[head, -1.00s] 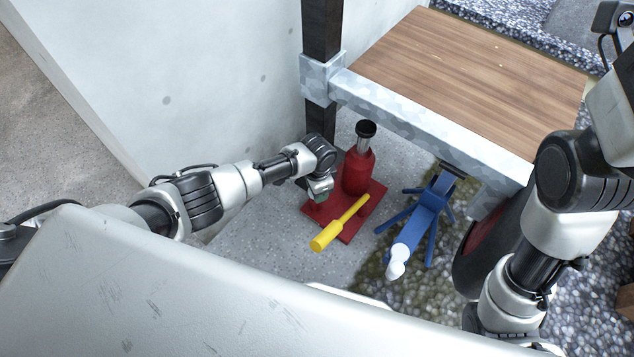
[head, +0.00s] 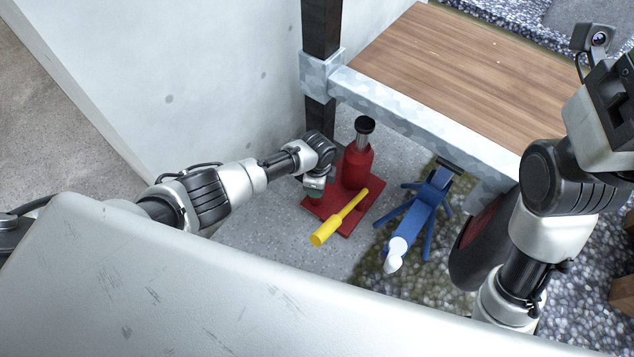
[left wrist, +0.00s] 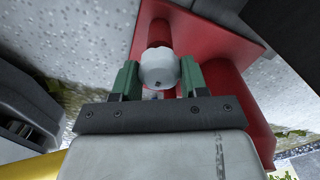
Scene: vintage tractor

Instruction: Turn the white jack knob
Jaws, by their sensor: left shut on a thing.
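The red bottle jack (head: 356,168) stands on its red base plate (head: 345,222), with a yellow handle (head: 340,216) slanting across it. The white knob (left wrist: 159,68) sits at the end of a red stub low on the jack in the left wrist view. My left gripper (left wrist: 160,77) has its green fingers on both sides of the knob and is shut on it. In the head view my left gripper (head: 316,186) is at the jack's left side and hides the knob. My right arm's wrist (head: 612,95) is at the right edge; its fingertips cannot be made out.
A blue jack stand (head: 420,215) with a white end stands right of the red jack. A wooden platform (head: 455,75) with a metal edge overhangs behind, beside a dark post (head: 321,30). A pale wall (head: 200,80) is at the left. Grey floor (head: 270,235) is open in front.

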